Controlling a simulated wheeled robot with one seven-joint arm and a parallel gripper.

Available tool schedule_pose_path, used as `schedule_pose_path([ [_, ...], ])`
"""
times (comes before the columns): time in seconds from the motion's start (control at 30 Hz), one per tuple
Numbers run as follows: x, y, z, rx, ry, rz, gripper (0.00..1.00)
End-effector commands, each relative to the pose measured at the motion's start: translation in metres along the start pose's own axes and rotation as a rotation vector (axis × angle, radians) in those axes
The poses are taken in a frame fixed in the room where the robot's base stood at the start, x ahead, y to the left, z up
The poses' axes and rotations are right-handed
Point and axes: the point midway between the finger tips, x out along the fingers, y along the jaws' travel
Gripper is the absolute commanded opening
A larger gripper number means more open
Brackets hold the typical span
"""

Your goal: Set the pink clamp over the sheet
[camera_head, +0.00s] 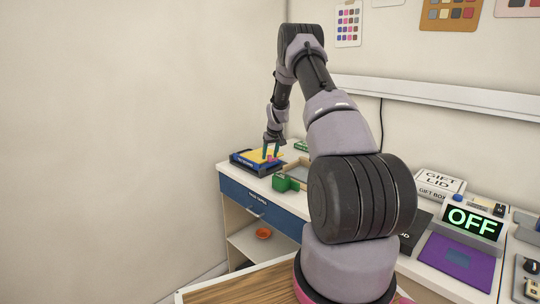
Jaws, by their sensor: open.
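My gripper (270,151) is at the far left end of the counter, its two teal fingers pointing down and apart. A small pink piece, which looks like the pink clamp (270,158), shows low between the fingertips. It appears to sit at the right side of a yellow sheet (253,154), which lies on a dark blue box or tray (240,161). The view is too small to tell whether the fingers touch the clamp or how it sits on the sheet. My arm covers part of the counter.
A green block (284,183) stands on the counter just right of the blue tray, with a framed tray (297,171) behind it. A gift lid box (440,182), an OFF display (470,221) and a purple panel (458,260) are at right. An orange bowl (263,233) sits on the shelf below.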

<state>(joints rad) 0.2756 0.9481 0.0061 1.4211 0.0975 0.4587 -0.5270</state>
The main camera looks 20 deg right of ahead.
Motion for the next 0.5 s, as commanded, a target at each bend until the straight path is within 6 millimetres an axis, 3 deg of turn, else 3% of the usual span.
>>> schedule_pose_path([
  [0.27, 0.0011, 0.0001, -0.0002, 0.0, 0.001, 0.0, 0.55],
  [0.4, 0.001, 0.0001, -0.0002, 0.0, 0.0, 0.0, 0.02],
  [0.5, 0.001, 0.0001, -0.0001, 0.0, 0.0, 0.0, 0.0],
])
